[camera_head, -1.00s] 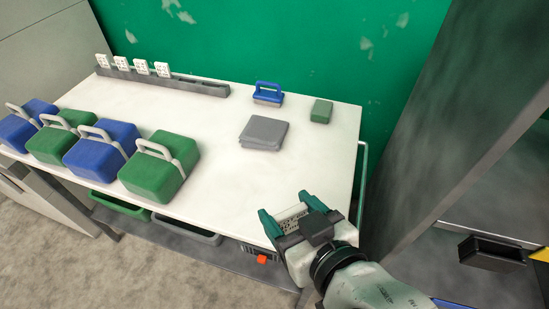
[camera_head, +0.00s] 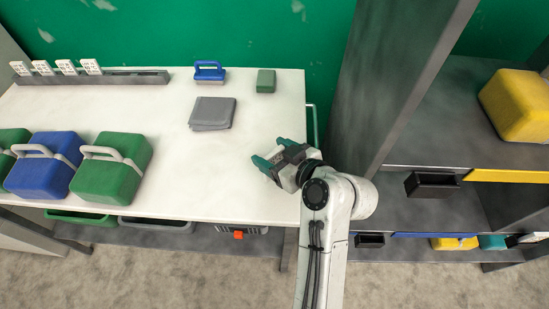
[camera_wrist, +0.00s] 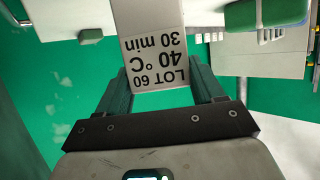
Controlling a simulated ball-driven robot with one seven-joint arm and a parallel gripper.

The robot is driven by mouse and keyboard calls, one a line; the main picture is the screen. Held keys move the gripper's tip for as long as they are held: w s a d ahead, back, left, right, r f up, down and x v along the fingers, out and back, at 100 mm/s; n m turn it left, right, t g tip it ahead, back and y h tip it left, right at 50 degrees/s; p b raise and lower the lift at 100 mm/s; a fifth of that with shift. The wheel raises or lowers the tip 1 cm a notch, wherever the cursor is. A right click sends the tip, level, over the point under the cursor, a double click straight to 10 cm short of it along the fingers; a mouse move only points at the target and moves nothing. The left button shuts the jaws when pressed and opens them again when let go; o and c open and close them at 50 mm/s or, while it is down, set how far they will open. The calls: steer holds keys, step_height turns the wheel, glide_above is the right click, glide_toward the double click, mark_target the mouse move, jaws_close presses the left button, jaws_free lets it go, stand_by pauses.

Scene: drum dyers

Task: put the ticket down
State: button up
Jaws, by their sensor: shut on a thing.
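The ticket (camera_wrist: 158,45) is a white card with black print, "LOT 60, 40 °C, 30 min", upside down in the wrist view. My gripper (camera_wrist: 160,88) is shut on it, with a green finger at each side. In the head view my gripper (camera_head: 272,163) is over the right part of the white table (camera_head: 215,165), and I cannot make out the ticket there. Several similar white tickets (camera_head: 67,67) stand in a grey slotted rack (camera_head: 130,77) at the table's back left.
Green and blue handled boxes (camera_head: 110,180) line the table's front left. A grey folded cloth (camera_head: 212,113), a blue-handled tool (camera_head: 209,72) and a green block (camera_head: 266,81) lie toward the back. Right are shelves with a small black holder (camera_head: 432,185) and yellow box (camera_head: 518,105).

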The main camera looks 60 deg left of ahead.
mark_target(275, 162)
steer(key=shift+w+a+f, duration=0.15)
steer(key=shift+w+f, duration=0.05)
steer(key=shift+f, duration=0.1)
step_height(275, 162, down, 2)
steer(key=shift+f+p, duration=0.1)
steer(key=shift+p, duration=0.45)
steer(key=shift+f, duration=0.45)
steer(key=shift+f, duration=0.1)
steer(key=shift+f, duration=0.1)
steer(key=o, duration=1)
